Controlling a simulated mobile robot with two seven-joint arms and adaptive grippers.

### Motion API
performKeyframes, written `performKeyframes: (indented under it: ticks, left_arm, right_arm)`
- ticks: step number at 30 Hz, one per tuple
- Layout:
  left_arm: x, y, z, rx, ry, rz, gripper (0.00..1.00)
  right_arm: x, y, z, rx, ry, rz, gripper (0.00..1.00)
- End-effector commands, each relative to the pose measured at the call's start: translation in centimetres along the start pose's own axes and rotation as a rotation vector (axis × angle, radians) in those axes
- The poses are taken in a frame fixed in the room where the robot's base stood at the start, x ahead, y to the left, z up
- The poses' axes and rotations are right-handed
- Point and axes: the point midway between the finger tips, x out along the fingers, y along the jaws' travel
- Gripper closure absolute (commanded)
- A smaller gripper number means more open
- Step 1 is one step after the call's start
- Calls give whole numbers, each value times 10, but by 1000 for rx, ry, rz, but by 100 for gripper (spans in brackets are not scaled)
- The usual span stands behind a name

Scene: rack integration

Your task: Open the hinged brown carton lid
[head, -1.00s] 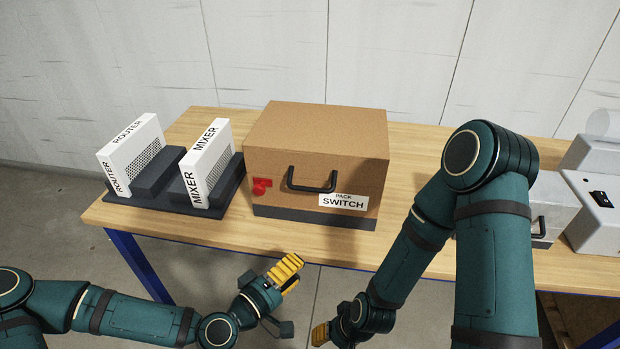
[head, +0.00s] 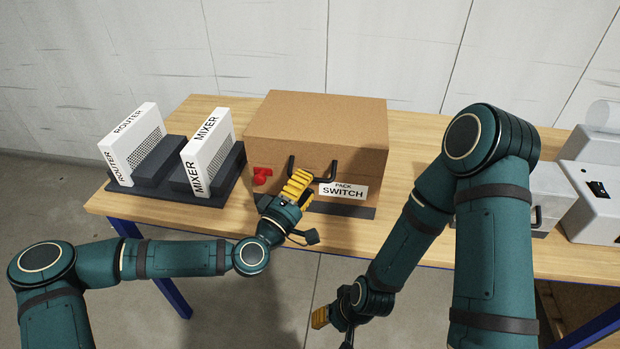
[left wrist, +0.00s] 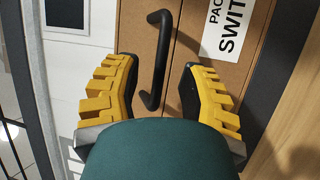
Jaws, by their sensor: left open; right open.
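The brown carton (head: 318,118) stands shut on the wooden table, with its lid down. A black handle (head: 328,172) is on its front, with a red part (head: 262,175) to the left and a "PACK SWITCH" label (head: 343,191) to the right. My left gripper (head: 297,184) is open in front of the carton and partly covers the handle's left side. In the left wrist view the handle (left wrist: 158,60) lies between the open yellow fingers (left wrist: 160,95), and I see no finger touching it. My right gripper (head: 320,318) is open and low in front of the table, partly hidden by its arm.
A dark rack (head: 165,172) with white ROUTER (head: 133,140) and MIXER (head: 208,150) units stands left of the carton. White devices (head: 595,195) stand at the right table end. The table's front edge (head: 420,255) lies below the carton.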

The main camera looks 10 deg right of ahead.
Motion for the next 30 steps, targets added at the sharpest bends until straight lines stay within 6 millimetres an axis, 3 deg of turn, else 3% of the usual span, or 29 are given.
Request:
performKeyframes:
  ticks: [6, 17, 20, 21, 30]
  left_arm:
    - [20, 0, 0, 1, 0, 0, 59]
    - [23, 0, 0, 0, 0, -1, 59]
    - [23, 0, 0, 0, 0, -1, 95]
    - [23, 0, 0, 0, 0, -1, 100]
    - [23, 0, 0, 1, -1, -1, 100]
  right_arm:
    - [0, 0, 0, 0, 0, 0, 53]
    - [0, 0, 0, 0, 1, 0, 53]
    - [0, 0, 0, 0, 0, 0, 53]
    - [0, 0, 0, 0, 0, 0, 53]
    - [-1, 0, 0, 0, 1, 0, 53]
